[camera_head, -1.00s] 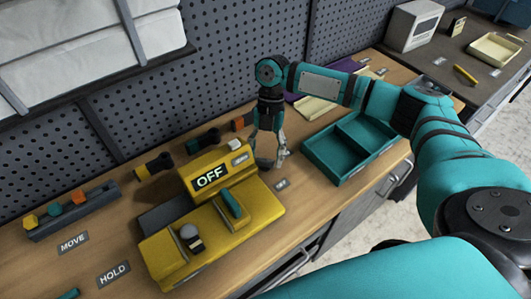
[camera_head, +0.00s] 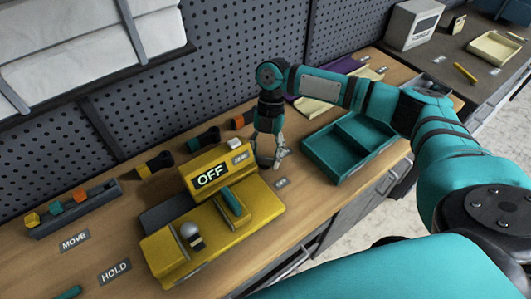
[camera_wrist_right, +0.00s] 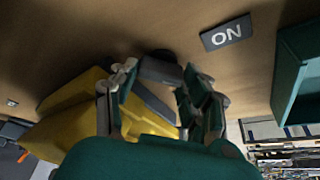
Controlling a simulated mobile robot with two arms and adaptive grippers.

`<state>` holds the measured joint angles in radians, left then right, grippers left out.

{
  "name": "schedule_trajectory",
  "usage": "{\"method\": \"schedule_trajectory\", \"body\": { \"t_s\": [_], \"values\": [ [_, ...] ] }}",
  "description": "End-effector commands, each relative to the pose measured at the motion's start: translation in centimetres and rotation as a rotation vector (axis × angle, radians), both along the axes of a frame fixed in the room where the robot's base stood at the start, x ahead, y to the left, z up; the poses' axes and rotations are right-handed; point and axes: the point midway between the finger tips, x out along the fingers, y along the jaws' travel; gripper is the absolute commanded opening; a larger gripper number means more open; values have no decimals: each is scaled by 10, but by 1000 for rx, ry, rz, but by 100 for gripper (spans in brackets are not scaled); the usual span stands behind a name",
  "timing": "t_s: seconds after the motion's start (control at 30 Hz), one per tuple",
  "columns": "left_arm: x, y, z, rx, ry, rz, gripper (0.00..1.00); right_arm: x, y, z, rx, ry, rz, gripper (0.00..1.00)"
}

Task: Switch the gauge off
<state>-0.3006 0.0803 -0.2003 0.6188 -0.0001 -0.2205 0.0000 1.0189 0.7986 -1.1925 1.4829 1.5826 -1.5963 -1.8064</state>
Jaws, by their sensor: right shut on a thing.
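The yellow gauge unit (camera_head: 262,212) stands on the wooden bench, and its raised panel (camera_head: 211,176) reads OFF. A teal bar (camera_head: 234,203) and a grey round knob (camera_head: 189,231) sit on its top. My right gripper (camera_head: 268,163) points down at the bench just right of the raised panel. My left gripper is not in view.
A flat ON label (camera_wrist_right: 227,33) lies on the bench near my right gripper. A teal divided tray (camera_head: 347,147) stands to its right. A rack of small coloured pieces (camera_head: 72,208) and the MOVE (camera_head: 74,240) and HOLD (camera_head: 114,271) labels lie left. A pegboard wall rises behind.

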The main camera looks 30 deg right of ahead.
Motion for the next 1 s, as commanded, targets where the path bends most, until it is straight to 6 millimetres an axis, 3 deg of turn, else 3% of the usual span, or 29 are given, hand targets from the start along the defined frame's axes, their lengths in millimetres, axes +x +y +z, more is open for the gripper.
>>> {"method": "schedule_trajectory", "body": {
  "t_s": [0.6,1.0],
  "values": [
    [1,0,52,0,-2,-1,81,-3,-2,4,0,2,-434,15],
    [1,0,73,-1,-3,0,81,-2,-2,3,0,-2,-668,15]
  ]
}}
